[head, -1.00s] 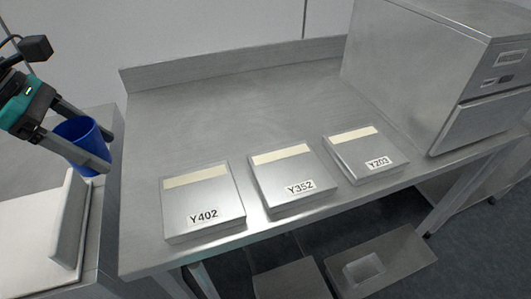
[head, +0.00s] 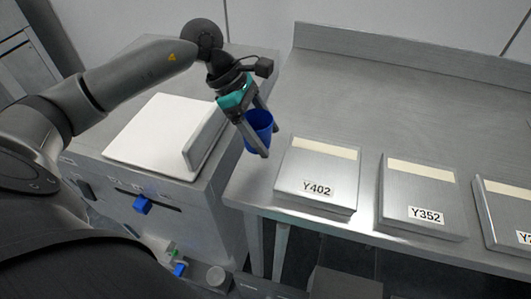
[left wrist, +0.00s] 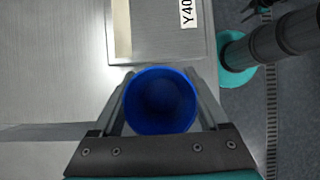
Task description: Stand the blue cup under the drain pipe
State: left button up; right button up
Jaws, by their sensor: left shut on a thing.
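The blue cup (head: 258,124) is held upright, open end up, between the fingers of my left gripper (head: 271,143). In the left wrist view I look down into the empty-looking cup (left wrist: 160,100), with the fingers of my left gripper (left wrist: 160,73) closed on both its sides. The cup is at the left end of the steel table, left of the box marked Y402; its height above the table is hard to tell. I cannot clearly make out the drain pipe; small green and blue fittings (head: 179,269) show low on the machine at left. My right gripper is not in view.
The steel machine (head: 215,200) at left has a white panel (head: 150,135) on top and a blue handle (head: 142,204) in front. The Y402 box (head: 318,185) and Y352 box (head: 420,205) lie on the table (head: 370,95).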

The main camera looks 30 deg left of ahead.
aim_at(265, 164)
pick_arm(q)
jog(key=shift+f, duration=3)
jog(key=shift+f+b, duration=0.1)
jog(key=shift+b, duration=0.25)
jog(key=shift+f, duration=0.15)
jog(key=o, duration=1.2)
jog(key=shift+r, duration=0.2)
